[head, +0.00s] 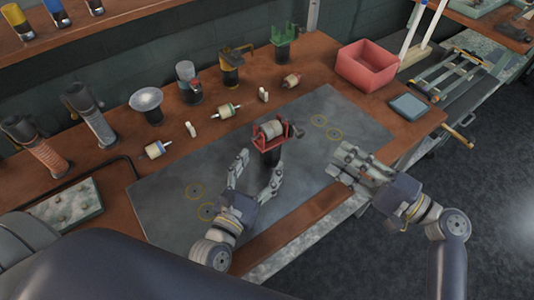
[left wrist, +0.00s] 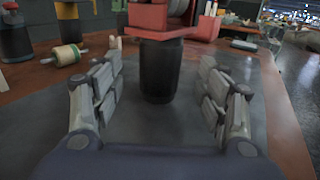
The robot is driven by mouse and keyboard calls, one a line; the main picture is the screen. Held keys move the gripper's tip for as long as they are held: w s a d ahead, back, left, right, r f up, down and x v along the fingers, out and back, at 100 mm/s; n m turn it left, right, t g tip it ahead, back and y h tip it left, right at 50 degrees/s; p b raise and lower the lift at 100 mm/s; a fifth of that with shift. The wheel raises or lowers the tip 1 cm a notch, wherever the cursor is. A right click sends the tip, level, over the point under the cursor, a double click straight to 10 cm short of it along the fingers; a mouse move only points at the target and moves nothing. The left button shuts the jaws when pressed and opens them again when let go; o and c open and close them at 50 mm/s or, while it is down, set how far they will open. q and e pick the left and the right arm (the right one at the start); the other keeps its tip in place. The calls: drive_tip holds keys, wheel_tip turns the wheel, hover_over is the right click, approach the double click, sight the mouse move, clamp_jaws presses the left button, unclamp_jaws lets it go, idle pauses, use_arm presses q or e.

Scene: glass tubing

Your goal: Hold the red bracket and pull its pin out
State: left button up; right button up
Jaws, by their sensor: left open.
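The red bracket (head: 268,146) stands upright on a black post near the middle of the grey mat and holds a pale roller (head: 272,129). A small part juts out at its right side; I cannot tell whether it is the pin. In the left wrist view the bracket's red base (left wrist: 160,22) is cut off at the top, above the black post (left wrist: 161,70). My left gripper (head: 259,170) is open and empty, its fingers spread in front of the post. My right gripper (head: 341,167) is right of the bracket, apart from it, above the mat's right edge.
A green bracket (head: 284,36) and a yellow one (head: 231,67) stand behind. Several small rollers, such as this one (head: 229,110), lie along the back. A red bin (head: 367,67) and a blue-grey box (head: 408,107) are at the back right. The mat (head: 170,205) is mostly bare.

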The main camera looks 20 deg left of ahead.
sight(266, 157)
use_arm(q)
drive_tip(key=w, duration=0.3)
drive_tip(key=shift+w+d, duration=0.25)
drive_tip(key=shift+w, duration=0.4)
use_arm(e)
drive_tip(key=shift+w, duration=0.1)
use_arm(q)
drive_tip(key=c, duration=1.3)
drive_tip(key=shift+c, duration=0.7)
use_arm(e)
drive_tip(key=shift+w, duration=0.1)
drive_tip(key=c, duration=0.6)
drive_tip(key=shift+w+f, duration=0.1)
drive_tip(key=shift+w, duration=0.2)
clamp_jaws()
drive_tip(key=w+n+g, duration=0.3)
drive_tip(key=w+g, duration=0.1)
drive_tip(key=w, duration=0.6)
drive_tip(key=shift+r+n+g, duration=0.25)
drive_tip(key=shift+n+g, duration=0.15)
